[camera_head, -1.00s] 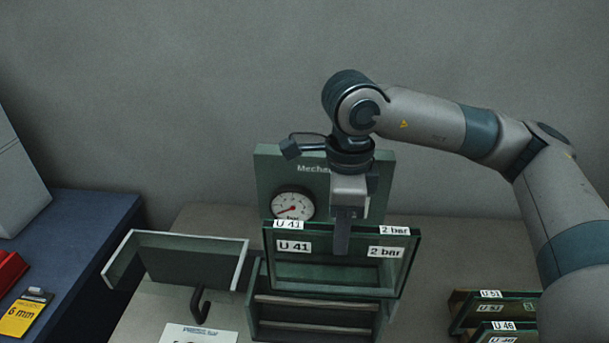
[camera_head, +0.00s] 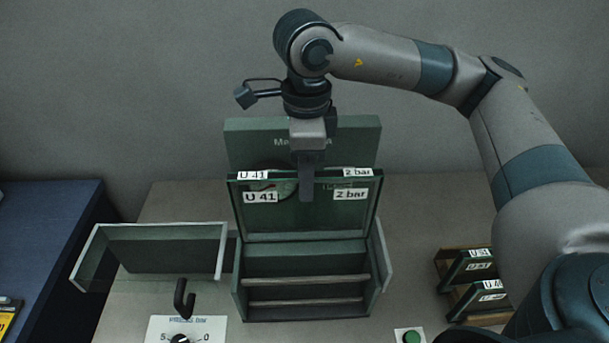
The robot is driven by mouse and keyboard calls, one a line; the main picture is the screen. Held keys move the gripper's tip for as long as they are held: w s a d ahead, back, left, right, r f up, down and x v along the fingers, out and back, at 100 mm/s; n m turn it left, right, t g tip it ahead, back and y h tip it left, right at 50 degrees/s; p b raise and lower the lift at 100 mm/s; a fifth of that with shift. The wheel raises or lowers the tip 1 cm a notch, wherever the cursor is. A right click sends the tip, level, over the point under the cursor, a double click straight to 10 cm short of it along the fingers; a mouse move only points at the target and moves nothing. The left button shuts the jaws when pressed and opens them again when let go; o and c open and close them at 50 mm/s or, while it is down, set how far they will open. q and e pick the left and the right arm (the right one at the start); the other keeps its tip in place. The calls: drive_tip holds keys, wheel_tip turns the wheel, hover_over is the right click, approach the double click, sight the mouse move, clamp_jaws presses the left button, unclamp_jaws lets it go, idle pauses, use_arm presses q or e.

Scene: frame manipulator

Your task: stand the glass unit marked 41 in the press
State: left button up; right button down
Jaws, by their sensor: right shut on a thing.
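The glass unit marked U 41 (camera_head: 340,222) is a framed pane with "U 41" and "2 bar" labels. My right gripper (camera_head: 306,195) is shut on the middle of its top edge and holds it upright. The press (camera_head: 240,298) is a green box with an open front, two rails inside and a tall back panel (camera_head: 350,140). The unit hangs in front of the back panel, over the rear of the press; I cannot tell whether its lower edge touches the press. The press's gauge (camera_head: 270,181) shows partly behind the glass. My left gripper is out of view.
An open green door (camera_head: 165,235) juts left of the press. A dark hooked handle (camera_head: 183,300) and a dial card (camera_head: 160,327) are in front of it. A rack with other units (camera_head: 478,267) stands at right, near a green button (camera_head: 411,337). A blue cabinet (camera_head: 50,225) is at left.

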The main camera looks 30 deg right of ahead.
drive_tip(key=shift+f, duration=0.1)
hover_over(306, 224)
drive_tip(key=w, duration=0.1)
drive_tip(key=shift+f, duration=2.25)
drive_tip(key=shift+d+f+b, duration=0.15)
drive_tip(key=shift+f+b, duration=0.5)
drive_tip(key=shift+f, duration=1.45)
drive_tip(key=shift+d+f+b, duration=0.1)
drive_tip(key=shift+f+b, duration=0.5)
drive_tip(key=shift+f, duration=1.45)
wheel_tip(306, 224, down, 10)
drive_tip(key=b, duration=1.2)
drive_tip(key=shift+f, duration=0.15)
drive_tip(key=shift+f+b, duration=0.3)
drive_tip(key=shift+b, duration=0.5)
drive_tip(key=c, duration=1.6)
unclamp_jaws()
drive_tip(key=shift+f, duration=0.1)
drive_tip(key=shift+o, duration=0.2)
drive_tip(key=shift+s, duration=0.1)
